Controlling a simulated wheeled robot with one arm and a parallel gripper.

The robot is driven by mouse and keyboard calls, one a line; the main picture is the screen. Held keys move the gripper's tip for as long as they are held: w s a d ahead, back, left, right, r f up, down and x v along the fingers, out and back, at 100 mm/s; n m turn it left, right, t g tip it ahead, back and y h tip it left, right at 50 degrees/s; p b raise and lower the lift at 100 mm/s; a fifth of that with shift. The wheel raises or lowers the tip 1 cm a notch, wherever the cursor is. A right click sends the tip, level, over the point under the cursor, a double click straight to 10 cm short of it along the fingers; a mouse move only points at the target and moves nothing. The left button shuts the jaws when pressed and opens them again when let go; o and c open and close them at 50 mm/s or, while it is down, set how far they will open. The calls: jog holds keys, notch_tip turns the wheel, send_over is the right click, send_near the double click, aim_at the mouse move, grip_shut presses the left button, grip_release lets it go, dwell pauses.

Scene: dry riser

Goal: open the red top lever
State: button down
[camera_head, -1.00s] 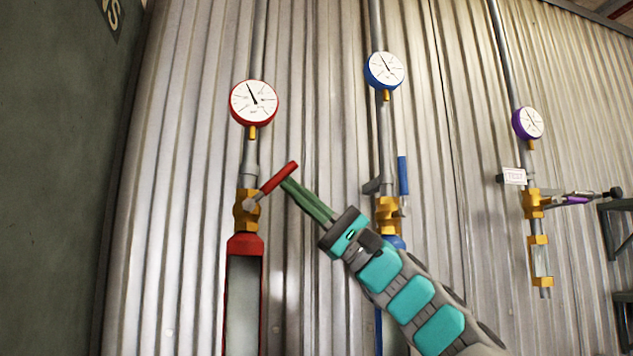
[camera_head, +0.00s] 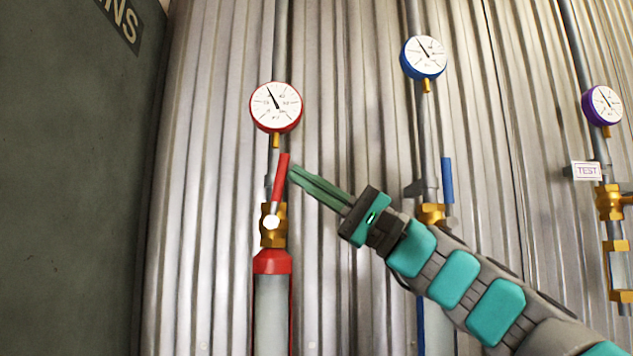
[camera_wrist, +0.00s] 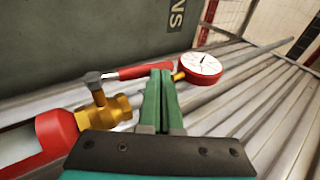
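The red top lever (camera_head: 281,178) stands almost upright, leaning slightly right, on the brass valve (camera_head: 273,226) of the red-marked pipe. My gripper (camera_head: 293,173) comes in from the right, its green fingers together and its tips at the right side of the lever's upper part. In the wrist view the red lever (camera_wrist: 142,71) runs across the fingertips (camera_wrist: 161,73), near its free end. The fingers look pressed against its side, not around it; exact contact is hard to tell. The brass valve (camera_wrist: 112,110) sits left of the fingers there.
A red-rimmed gauge (camera_head: 276,107) is just above the lever. To the right are a blue gauge (camera_head: 423,58) with a blue lever (camera_head: 447,180), and a purple gauge (camera_head: 602,105) with a TEST tag (camera_head: 587,170). A dark green panel (camera_head: 75,190) stands at left. Corrugated wall lies behind.

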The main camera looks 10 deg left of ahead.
jog(key=shift+s+a+r+p, duration=0.1)
jog(key=shift+a+r+p, duration=0.2)
jog(key=shift+a, duration=0.15)
dwell(0.5)
jog(key=w+d, duration=0.1)
jog(key=d, duration=1.3)
jog(key=shift+f, duration=0.3)
